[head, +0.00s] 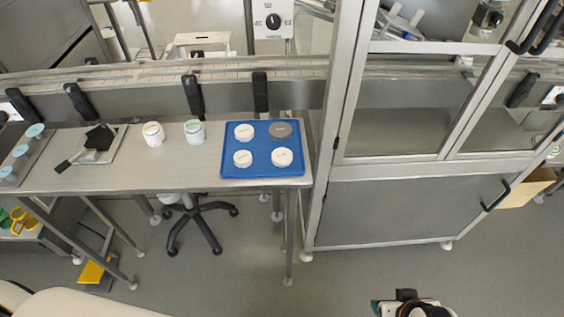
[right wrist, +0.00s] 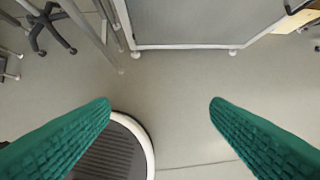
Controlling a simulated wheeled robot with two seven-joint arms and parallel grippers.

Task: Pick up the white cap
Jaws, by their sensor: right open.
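Several round caps lie on a blue tray (head: 269,171) at the right end of the steel table. Three are white: one at the back left (head: 244,132), one at the front left (head: 242,158) and one at the front right (head: 282,157). A grey cap (head: 280,131) is at the back right. My right gripper has green fingers and is open and empty in the right wrist view (right wrist: 160,112), over bare floor. Only part of my right arm's end shows at the bottom of the head view, far from the tray. My left gripper is not in view.
Two jars, one white (head: 153,134) and one pale green-banded (head: 194,132), stand left of the tray. A plate with a dark-bladed tool (head: 99,139) lies farther left. A conveyor (head: 150,85) runs behind the table. A glass-fronted steel cabinet (head: 410,205) stands to the right.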

